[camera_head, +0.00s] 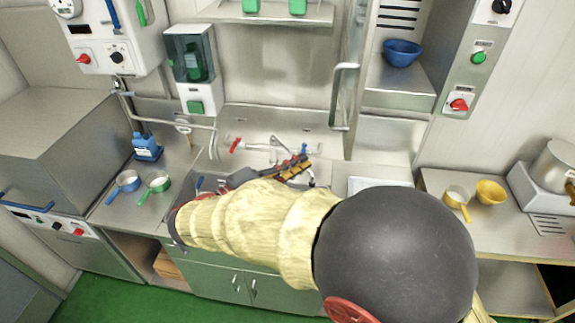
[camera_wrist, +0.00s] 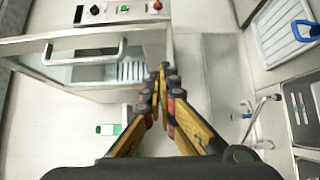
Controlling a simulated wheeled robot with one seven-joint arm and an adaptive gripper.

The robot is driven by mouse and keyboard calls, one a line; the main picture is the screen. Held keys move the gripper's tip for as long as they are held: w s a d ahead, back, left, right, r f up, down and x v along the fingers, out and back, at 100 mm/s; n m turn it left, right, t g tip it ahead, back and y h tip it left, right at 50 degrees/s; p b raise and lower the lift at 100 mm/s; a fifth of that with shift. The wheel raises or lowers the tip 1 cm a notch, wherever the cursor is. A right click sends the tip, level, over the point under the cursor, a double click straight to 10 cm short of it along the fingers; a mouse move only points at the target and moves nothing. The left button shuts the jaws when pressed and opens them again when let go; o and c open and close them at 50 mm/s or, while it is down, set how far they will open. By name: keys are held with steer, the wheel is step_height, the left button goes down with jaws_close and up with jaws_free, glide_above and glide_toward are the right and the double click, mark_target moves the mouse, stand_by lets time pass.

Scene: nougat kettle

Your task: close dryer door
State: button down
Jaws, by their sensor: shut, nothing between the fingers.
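The dryer (camera_head: 398,90) is the metal cabinet at the upper right of the head view, its front open and a blue bowl (camera_head: 402,52) inside. Its door (camera_head: 352,50) stands open at the left side, seen nearly edge-on, with a metal bar handle (camera_head: 342,97). In the wrist view the door handle (camera_wrist: 85,54) is at the left, beside the dryer's control panel (camera_wrist: 122,12). My gripper (camera_head: 300,163) is shut and empty, over the sink area, below and left of the door. In the wrist view my gripper (camera_wrist: 160,75) appears close to the door edge; contact cannot be told.
A tap pipe (camera_head: 213,140) and sink fittings (camera_head: 275,143) are near my gripper. A soap dispenser (camera_head: 190,65) hangs on the wall at left. Yellow pans (camera_head: 457,198) stand on the right counter. A blue bottle (camera_head: 147,147) stands on the left counter.

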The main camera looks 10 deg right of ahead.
mark_target(344, 147)
steer(key=shift+w+d+p, duration=0.2)
steer(key=shift+d+p, duration=0.15)
steer(key=shift+d, duration=0.95)
steer(key=shift+w+d+p, duration=0.25)
steer(key=shift+d+p, duration=0.15)
steer(key=shift+d, duration=0.85)
steer(key=shift+w+d+p, duration=0.2)
steer(key=shift+d+p, duration=0.15)
steer(key=shift+d, duration=0.95)
